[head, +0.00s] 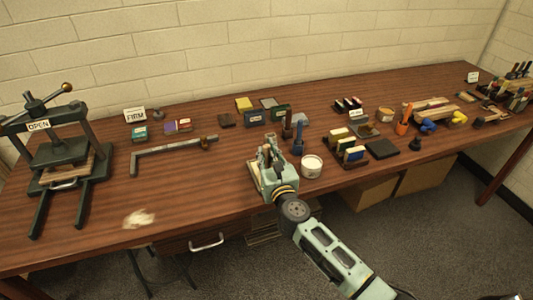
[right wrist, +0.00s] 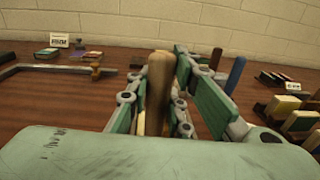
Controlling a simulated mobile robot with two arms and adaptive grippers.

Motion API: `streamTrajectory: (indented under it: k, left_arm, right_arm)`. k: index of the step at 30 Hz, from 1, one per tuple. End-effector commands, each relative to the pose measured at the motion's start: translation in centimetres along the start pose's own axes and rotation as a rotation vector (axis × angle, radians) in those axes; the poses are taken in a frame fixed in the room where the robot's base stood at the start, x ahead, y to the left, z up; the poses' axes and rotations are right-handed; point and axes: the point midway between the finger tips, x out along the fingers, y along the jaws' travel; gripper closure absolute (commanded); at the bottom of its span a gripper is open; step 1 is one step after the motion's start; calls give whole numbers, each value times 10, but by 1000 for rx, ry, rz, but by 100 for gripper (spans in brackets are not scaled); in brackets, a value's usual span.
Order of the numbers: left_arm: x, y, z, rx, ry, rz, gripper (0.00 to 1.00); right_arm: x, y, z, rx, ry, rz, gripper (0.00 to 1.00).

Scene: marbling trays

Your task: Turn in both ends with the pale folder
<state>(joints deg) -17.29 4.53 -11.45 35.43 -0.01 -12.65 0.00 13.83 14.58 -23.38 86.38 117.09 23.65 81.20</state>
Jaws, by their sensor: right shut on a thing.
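My right gripper (head: 270,152) is over the middle of the table near its front edge. In the right wrist view its fingers (right wrist: 165,95) are closed around a tan, upright, slender piece (right wrist: 156,100), which looks like the pale folder. Its lower end is hidden by the gripper body. A cream-edged piece (head: 254,168) shows beside the gripper's left side in the head view; the gripper hides most of it, so I cannot tell what it is. My left gripper is not in view.
A dark press (head: 58,150) with an OPEN sign stands at left. A metal square (head: 170,152) lies nearby. A white pot (head: 312,166), a blue-handled tool (head: 298,140) and a rack of coloured pieces (head: 352,155) stand right of my gripper. A pale scrap (head: 139,218) lies front left.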

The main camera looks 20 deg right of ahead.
Motion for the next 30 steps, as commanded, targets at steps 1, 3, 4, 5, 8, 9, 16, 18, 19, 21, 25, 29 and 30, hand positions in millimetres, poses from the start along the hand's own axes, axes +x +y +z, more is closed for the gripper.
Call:
streamTrajectory:
  k: [1, 3, 4, 5, 8, 9, 16, 18, 19, 21, 25, 29, 30]
  left_arm:
    - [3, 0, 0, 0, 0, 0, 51]
    - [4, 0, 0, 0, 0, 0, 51]
    - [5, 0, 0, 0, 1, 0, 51]
    - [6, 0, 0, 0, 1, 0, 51]
    - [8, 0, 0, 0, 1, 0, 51]
    - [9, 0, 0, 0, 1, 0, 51]
    - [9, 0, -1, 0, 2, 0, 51]
    - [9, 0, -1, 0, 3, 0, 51]
    - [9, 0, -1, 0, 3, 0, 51]
    - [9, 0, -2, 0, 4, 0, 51]
    - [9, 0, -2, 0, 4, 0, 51]
    - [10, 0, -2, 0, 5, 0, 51]
    - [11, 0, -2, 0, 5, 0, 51]
  right_arm:
    - [0, 0, -3, 0, 0, 0, 100]
    - [0, 0, -5, 0, 0, 0, 100]
    - [0, 0, -6, 0, 0, 0, 100]
    - [0, 0, -7, 1, 0, 1, 100]
    - [0, 0, -10, 1, 0, 1, 100]
    - [0, 0, -11, 1, 0, 1, 100]
    - [0, 0, -11, 1, 0, 0, 100]
    - [0, 0, -11, 1, 0, 0, 100]
    - [0, 0, -11, 1, 0, 0, 100]
    - [0, 0, -11, 1, 0, 0, 100]
    - [0, 0, -11, 1, 0, 0, 100]
    - [0, 0, -12, 1, 0, 0, 100]
    - [0, 0, -13, 1, 0, 0, 100]
